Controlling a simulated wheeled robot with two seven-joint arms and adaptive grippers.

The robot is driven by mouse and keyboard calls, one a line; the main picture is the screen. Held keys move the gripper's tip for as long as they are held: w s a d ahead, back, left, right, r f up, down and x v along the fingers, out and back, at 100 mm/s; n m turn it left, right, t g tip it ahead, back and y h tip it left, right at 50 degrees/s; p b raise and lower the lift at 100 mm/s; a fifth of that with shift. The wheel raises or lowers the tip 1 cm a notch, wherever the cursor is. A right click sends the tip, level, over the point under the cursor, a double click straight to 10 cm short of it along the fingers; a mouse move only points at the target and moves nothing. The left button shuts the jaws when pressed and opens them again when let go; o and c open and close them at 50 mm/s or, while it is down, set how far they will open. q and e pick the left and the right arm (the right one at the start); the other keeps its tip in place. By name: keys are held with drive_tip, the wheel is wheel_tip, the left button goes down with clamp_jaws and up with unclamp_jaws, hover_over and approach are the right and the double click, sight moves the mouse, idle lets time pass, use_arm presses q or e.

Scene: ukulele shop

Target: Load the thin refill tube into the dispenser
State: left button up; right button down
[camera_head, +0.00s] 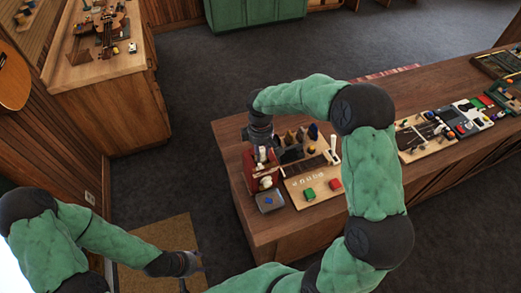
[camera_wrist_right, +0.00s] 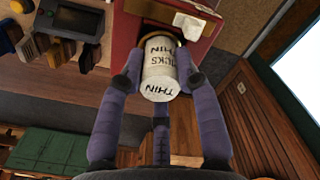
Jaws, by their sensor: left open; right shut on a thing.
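My left gripper (camera_head: 190,264) hangs open and empty over a tan mat, away from the counter.
A wooden tray (camera_head: 290,188) with green and red blocks lies beside the dispenser, with a white cylinder (camera_head: 334,146) at its right. A small dark tray (camera_head: 270,207) with a blue piece sits in front. Boards of small items (camera_head: 425,140) fill the counter's right.

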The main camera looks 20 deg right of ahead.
drive_tip(key=shift+f, duration=0.35)
drive_tip(key=c, duration=1.2)
unclamp_jaws()
drive_tip(key=shift+o, duration=0.2)
drive_tip(key=shift+r, duration=0.1)
drive_tip(key=shift+r+p, duration=3.45)
drive_tip(key=shift+r, duration=2)
drive_tip(key=shift+f, duration=0.1)
